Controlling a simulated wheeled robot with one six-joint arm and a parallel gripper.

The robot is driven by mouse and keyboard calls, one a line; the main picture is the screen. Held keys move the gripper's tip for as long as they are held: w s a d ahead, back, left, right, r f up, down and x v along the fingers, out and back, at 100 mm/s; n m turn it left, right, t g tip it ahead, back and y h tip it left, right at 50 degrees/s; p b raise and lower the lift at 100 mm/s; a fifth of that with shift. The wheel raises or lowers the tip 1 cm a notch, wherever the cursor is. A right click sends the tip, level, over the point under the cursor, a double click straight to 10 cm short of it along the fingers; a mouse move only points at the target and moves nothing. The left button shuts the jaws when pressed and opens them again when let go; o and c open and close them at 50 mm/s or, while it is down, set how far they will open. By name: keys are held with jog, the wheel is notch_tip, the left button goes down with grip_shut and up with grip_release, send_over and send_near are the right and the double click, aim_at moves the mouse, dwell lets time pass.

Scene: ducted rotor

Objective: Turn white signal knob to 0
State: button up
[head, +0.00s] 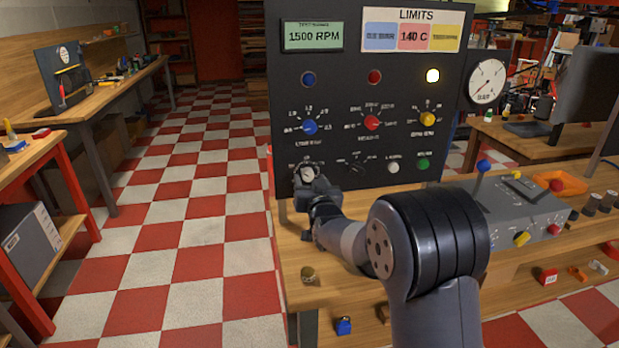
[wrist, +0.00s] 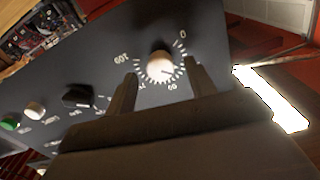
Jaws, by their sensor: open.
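The white signal knob (wrist: 160,66) sits on the dark control panel (wrist: 215,30), ringed by a printed scale. Where the knob's pointer stands I cannot tell. My gripper (wrist: 158,82) is open, with one finger on each side of the knob in the picture; contact is not clear. In the head view my gripper (head: 308,180) is at the panel's lower left and hides most of the knob.
A black knob (wrist: 78,96), a white button (wrist: 34,110) and a green button (wrist: 10,122) lie along the same row. Blue (head: 310,127), red (head: 372,123) and yellow (head: 427,119) knobs sit above. A grey control box (head: 510,212) stands on the bench at right.

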jog(key=shift+x, duration=0.9)
jog(key=shift+c, duration=0.4)
jog(key=c, duration=0.9)
